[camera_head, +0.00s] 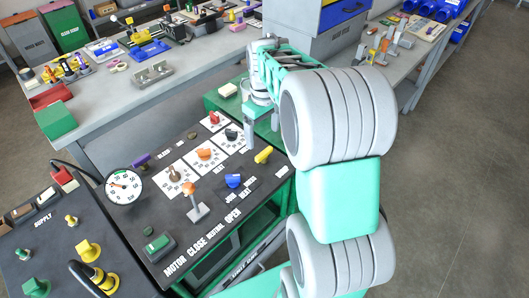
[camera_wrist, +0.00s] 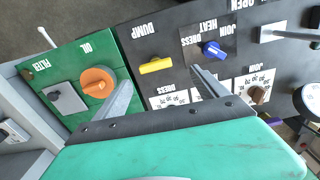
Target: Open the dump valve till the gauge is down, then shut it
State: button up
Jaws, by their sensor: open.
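The dump valve has a yellow bar handle (camera_head: 263,155) near the right edge of the black control panel. In the wrist view the yellow handle (camera_wrist: 156,65) lies beside the word DUMP, roughly parallel to it. The round white gauge (camera_head: 124,186) stands at the panel's left; its needle shows, but the reading is too small to tell. The gauge is partly visible at the right edge of the wrist view (camera_wrist: 309,98). My gripper (camera_head: 262,130) is open and empty above the panel's far right. In the wrist view its fingers (camera_wrist: 161,78) point toward the handle, apart from it.
A blue knob (camera_wrist: 213,48), dials and a grey lever (camera_head: 196,204) with an orange top share the panel. A green panel with an orange knob (camera_wrist: 98,82) adjoins the dump valve. A grey workbench (camera_head: 110,98) with tools stands behind.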

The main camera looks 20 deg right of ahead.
aim_at(264, 152)
jog(key=shift+o, duration=0.5)
jog(key=shift+w+d+f, duration=0.65)
jog(key=shift+w+f, duration=0.1)
jog(key=shift+f, duration=0.2)
jog(key=f, duration=0.7)
jog(key=shift+s+a+p, duration=0.15)
jog(key=shift+a+p, duration=0.15)
jog(key=shift+p, duration=0.05)
jog(key=shift+w+d+f, duration=0.2)
jog(key=shift+d+f, duration=0.05)
jog(key=shift+f, duration=0.15)
jog(key=shift+s+a+r, duration=0.1)
jog(key=shift+s+a, duration=0.05)
jog(key=shift+a, duration=0.05)
jog(key=c, duration=1.4)
